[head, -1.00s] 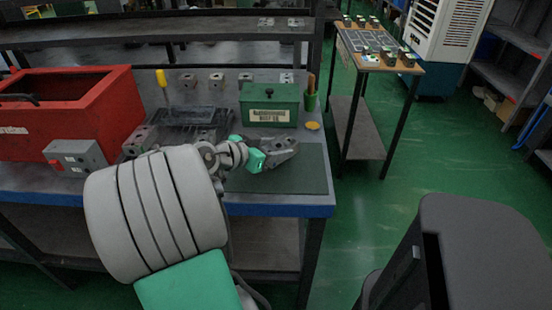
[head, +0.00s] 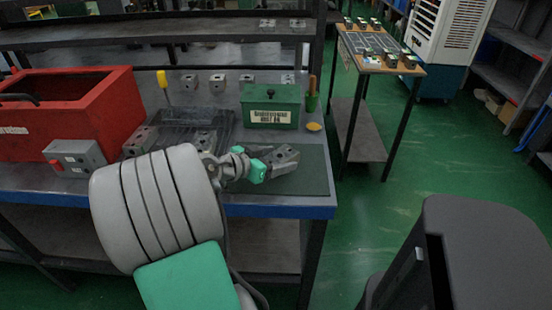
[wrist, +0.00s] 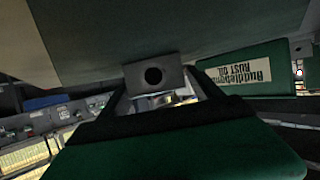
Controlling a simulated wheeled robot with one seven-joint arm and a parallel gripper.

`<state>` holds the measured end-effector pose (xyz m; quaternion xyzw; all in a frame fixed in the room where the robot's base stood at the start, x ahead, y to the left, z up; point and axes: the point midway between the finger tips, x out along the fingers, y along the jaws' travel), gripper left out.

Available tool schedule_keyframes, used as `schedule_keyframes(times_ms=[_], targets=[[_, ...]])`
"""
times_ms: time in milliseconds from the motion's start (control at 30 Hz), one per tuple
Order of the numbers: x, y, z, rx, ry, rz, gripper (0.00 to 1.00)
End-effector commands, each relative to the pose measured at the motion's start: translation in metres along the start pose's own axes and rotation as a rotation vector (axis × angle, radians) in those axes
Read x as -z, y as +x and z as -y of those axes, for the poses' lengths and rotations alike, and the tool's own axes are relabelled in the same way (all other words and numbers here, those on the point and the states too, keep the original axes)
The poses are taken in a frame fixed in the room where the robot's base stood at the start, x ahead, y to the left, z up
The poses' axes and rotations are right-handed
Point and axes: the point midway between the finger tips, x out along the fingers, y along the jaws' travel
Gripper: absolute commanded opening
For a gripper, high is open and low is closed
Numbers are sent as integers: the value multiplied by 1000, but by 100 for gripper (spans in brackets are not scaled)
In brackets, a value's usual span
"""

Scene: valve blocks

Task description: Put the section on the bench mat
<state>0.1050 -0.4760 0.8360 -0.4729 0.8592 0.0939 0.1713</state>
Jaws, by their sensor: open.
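The bench mat (head: 315,180) is a dark green sheet on the right end of the bench. My gripper (head: 288,156) is over the mat in the head view, its grey jaws pointing right. The jaws are open. In the wrist view, a grey block with a round dark hole, likely the section (wrist: 152,75), shows between the finger links. I cannot tell whether it touches a finger or the mat. In the head view the jaws hide it or blend with it.
A green rust-oil box (head: 270,106) stands behind the mat, with a green cup (head: 311,102) and a yellow disc (head: 314,127) beside it. Several grey blocks (head: 217,83) stand farther back left. A red toolbox (head: 65,110) and a grey switch box (head: 75,157) are at left.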

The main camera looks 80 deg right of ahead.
Motion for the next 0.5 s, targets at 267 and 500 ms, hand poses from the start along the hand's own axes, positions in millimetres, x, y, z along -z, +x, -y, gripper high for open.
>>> schedule_keyframes(times_ms=[267, 500], targets=[[3, -38, 2, 8, 0, 0, 74], [3, -98, 2, 6, -1, 0, 74]])
